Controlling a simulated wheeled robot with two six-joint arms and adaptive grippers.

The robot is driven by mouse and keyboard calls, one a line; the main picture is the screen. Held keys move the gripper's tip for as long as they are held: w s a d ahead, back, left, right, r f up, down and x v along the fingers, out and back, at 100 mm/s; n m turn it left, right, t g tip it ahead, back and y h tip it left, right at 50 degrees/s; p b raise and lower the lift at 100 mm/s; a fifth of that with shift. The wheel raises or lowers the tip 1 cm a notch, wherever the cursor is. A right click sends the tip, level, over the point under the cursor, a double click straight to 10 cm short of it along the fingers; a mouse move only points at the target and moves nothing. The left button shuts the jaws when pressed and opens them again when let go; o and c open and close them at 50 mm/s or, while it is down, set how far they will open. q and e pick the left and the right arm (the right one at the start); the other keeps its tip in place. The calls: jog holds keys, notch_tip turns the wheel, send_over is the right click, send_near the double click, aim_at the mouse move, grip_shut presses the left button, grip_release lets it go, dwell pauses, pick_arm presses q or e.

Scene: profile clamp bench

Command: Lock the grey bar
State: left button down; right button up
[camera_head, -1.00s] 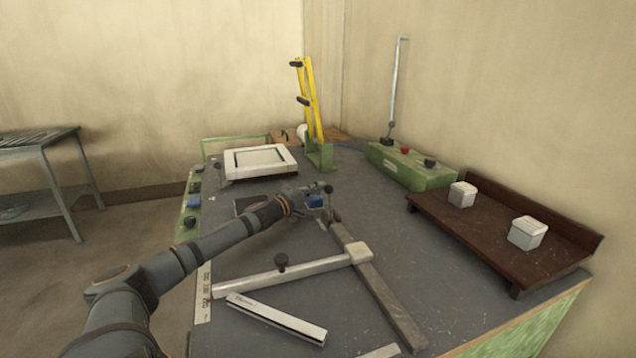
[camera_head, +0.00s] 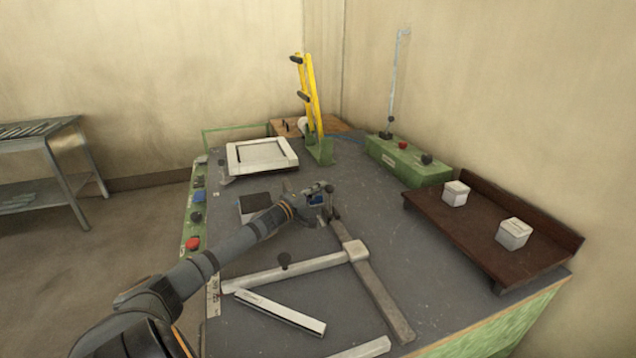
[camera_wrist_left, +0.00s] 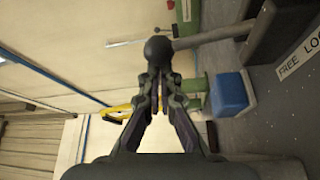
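The long grey bar (camera_head: 372,285) lies on the bench, running from beside my left gripper toward the front. A lever with a black ball knob (camera_head: 329,188) stands by its far end. In the left wrist view, the knob (camera_wrist_left: 158,48) is at my left fingertips (camera_wrist_left: 159,72), with a grey rod (camera_wrist_left: 210,38) running right from it. The fingers are close together, narrower than the knob. I cannot tell whether they touch it. My left gripper (camera_head: 318,198) also shows in the head view. A "FREE LO..." label (camera_wrist_left: 300,58) is partly cut off. My right gripper is not in view.
A pale crossbar (camera_head: 275,272) with a black knob meets the grey bar at a white block (camera_head: 355,250). A loose white bar (camera_head: 280,312) lies in front. A brown tray (camera_head: 470,235) with two white boxes stands right. A green control box (camera_head: 408,162) stands behind.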

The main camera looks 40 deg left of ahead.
aim_at(329, 186)
pick_arm(q)
jog(key=d+m, duration=0.1)
jog(key=d+m+t+p, duration=0.1)
jog(key=s+m+h+p, duration=0.1)
jog(key=m, duration=0.1)
jog(key=shift+s+d+r+t, duration=0.1)
jog(key=shift+d+r+t, duration=0.15)
jog(key=shift+d+t, duration=0.15)
jog(key=shift+s+d+p, duration=0.3)
jog(key=shift+d+p, duration=0.25)
jog(key=shift+p, duration=0.1)
jog(key=shift+f, duration=0.1)
notch_tip(329, 186, up, 10)
dwell(0.3)
dwell(0.4)
